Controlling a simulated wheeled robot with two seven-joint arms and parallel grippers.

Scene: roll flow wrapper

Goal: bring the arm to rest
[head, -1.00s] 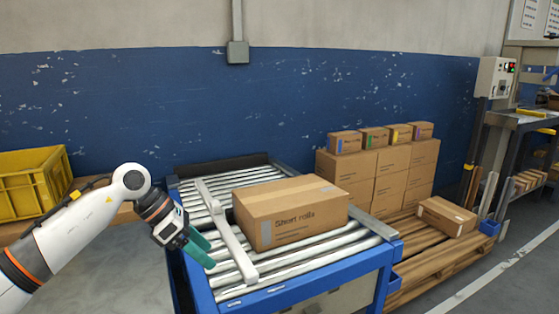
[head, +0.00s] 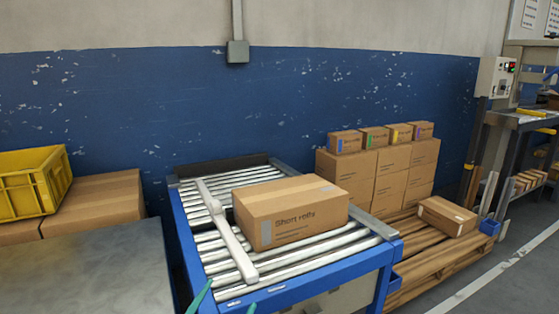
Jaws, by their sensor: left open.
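My left gripper (head: 225,302) shows only as two green fingertips at the bottom edge of the head view, spread apart with nothing between them. The rest of my left arm is out of the picture. The fingertips are in front of the near end of the roller conveyor (head: 372,255), well apart from the carton marked "Short rolls" (head: 290,212). The carton sits closed on the rollers, beside a pale crossbar (head: 228,232). My right gripper is not in view.
A grey metal surface (head: 85,270) lies at the lower left, with a yellow crate (head: 32,190) and brown cartons (head: 98,200) behind it. Stacked boxes (head: 352,175) and a single carton (head: 446,216) stand on a wooden pallet (head: 428,262) at right.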

